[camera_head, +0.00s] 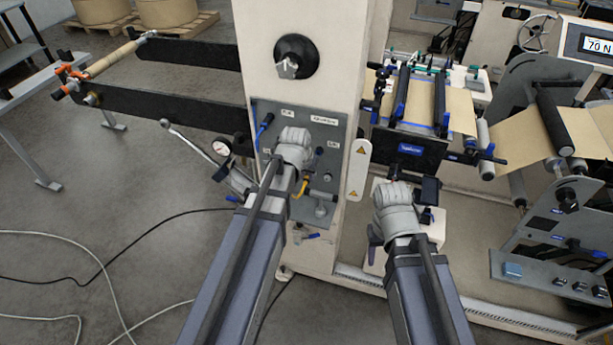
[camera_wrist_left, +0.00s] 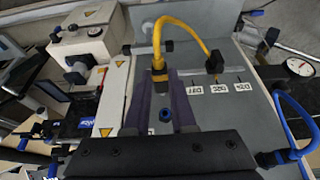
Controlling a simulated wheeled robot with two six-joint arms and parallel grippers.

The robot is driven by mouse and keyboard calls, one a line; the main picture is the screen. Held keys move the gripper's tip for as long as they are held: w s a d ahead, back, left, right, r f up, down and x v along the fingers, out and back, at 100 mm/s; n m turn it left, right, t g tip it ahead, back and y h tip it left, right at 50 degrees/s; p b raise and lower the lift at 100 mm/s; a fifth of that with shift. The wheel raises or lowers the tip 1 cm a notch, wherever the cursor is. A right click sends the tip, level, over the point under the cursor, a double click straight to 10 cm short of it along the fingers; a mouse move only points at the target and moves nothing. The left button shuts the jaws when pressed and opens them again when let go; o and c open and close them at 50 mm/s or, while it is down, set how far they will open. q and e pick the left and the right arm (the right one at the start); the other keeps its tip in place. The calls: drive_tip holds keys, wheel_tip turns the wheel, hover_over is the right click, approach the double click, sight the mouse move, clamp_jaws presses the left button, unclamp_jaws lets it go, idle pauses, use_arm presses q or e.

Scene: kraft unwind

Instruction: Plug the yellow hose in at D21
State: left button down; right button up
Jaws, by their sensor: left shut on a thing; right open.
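The yellow hose (camera_wrist_left: 187,25) arcs in the left wrist view from a yellow end between my left fingertips to a dark fitting on the grey panel (camera_wrist_left: 235,115). My left gripper (camera_wrist_left: 160,80) is shut on the near hose end; whether that end touches a port is unclear. A blue-ringed port (camera_wrist_left: 165,115) shows between the fingers. Small white labels sit right of it, too small to read surely, so I cannot tell which is D21. In the head view my left gripper (camera_head: 293,150) covers part of the panel, and the yellow hose (camera_head: 303,186) shows beside it. My right gripper (camera_head: 392,200) is open, right of the column.
A blue hose (camera_wrist_left: 297,125) loops at the panel's edge, with a gauge (camera_wrist_left: 299,67) beyond. A white column (camera_head: 345,60) carries the panel. Rollers with a brown web (camera_head: 460,110) stand to the right. Cables lie on the floor at the left.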

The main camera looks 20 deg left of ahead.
use_arm(q)
drive_tip(key=w, duration=0.6)
idle(0.7)
drive_tip(key=shift+w+d, duration=0.1)
drive_tip(key=shift+w, duration=1)
idle(2.5)
drive_tip(key=c, duration=0.7)
unclamp_jaws()
drive_tip(key=shift+o, duration=0.2)
drive_tip(key=p+v, duration=0.7)
drive_tip(key=v, duration=0.1)
drive_tip(key=shift+f, duration=0.15)
drive_tip(key=s+d+f+m+g+b, duration=0.1)
drive_tip(key=s+d+f+b, duration=0.3)
drive_tip(key=s, duration=0.4)
drive_tip(key=s+d+f+m+g+y+b, duration=0.1)
drive_tip(key=s+d+f+g+b, duration=0.1)
drive_tip(key=s+d+f+b, duration=0.3)
drive_tip(key=s+d+f+m+g+b, duration=0.1)
drive_tip(key=s+d+f+b, duration=0.3)
drive_tip(key=s, duration=0.8)
wheel_tip(320, 180, down, 2)
drive_tip(key=shift+d+f+g+y+b, duration=0.2)
drive_tip(key=shift+g+y+b, duration=0.15)
drive_tip(key=shift+g, duration=0.15)
